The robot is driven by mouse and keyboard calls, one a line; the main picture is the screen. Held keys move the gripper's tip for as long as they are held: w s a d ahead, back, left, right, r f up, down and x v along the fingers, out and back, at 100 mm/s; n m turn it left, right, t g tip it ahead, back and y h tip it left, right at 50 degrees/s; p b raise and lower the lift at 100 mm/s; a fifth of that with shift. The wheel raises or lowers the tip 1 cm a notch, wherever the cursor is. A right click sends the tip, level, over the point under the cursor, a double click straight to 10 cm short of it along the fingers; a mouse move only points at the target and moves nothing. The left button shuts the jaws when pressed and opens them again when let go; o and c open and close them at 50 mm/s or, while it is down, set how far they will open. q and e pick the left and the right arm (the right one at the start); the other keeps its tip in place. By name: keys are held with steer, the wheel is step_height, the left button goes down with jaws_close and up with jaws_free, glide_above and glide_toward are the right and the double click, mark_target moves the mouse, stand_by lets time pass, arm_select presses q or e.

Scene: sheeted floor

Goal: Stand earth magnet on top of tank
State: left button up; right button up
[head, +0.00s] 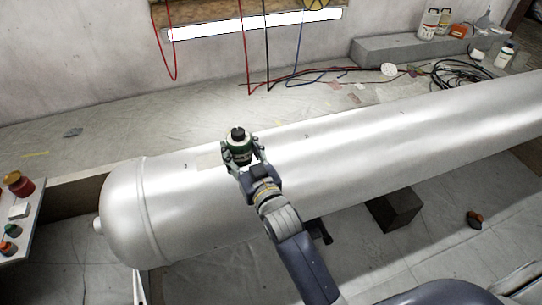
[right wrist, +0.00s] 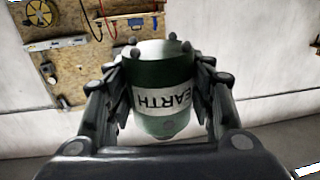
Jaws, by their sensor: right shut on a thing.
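The earth magnet (head: 238,151) is a dark green cylinder with a black knob on top and a white band. It looks roughly upright in the head view. In the right wrist view the magnet (right wrist: 163,92) shows its "EARTH" lettering upside down. My right gripper (head: 241,148) is shut on it, a finger on each side. The tank (head: 350,145) is a long silver cylinder lying across the head view. The magnet shows over the upper left part of the tank; I cannot tell whether it touches. My left gripper is not in view.
A panel with coloured knobs (head: 18,212) stands at the left. A dark block (head: 396,208) lies in front of the tank. Red, black and blue cables hang behind the tank.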

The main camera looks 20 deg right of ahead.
steer(key=shift+n+y, duration=0.4)
steer(key=shift+y, duration=0.2)
steer(key=w+a+b, duration=0.1)
steer(key=w, duration=0.2)
steer(key=w+a+f+b, duration=0.1)
steer(key=w+a+b, duration=0.1)
steer(key=w+a+f+b, duration=0.1)
steer(key=w, duration=0.2)
steer(key=shift+w+a, duration=0.2)
steer(key=shift+w, duration=0.35)
steer(key=d, duration=0.5)
steer(key=d+b, duration=0.1)
steer(key=d, duration=0.3)
steer(key=d+f, duration=0.1)
steer(key=d, duration=0.4)
steer(key=shift+w+d+f, duration=0.1)
steer(key=shift+w+d, duration=0.25)
steer(key=shift+w, duration=0.05)
steer(key=shift+d+b, duration=0.3)
steer(key=shift+d, duration=0.25)
step_height(320, 180, down, 3)
steer(key=shift+f+b, duration=0.1)
steer(key=shift+b, duration=0.45)
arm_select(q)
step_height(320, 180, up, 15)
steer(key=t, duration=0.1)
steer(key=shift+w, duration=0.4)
arm_select(e)
steer(key=shift+f, duration=0.15)
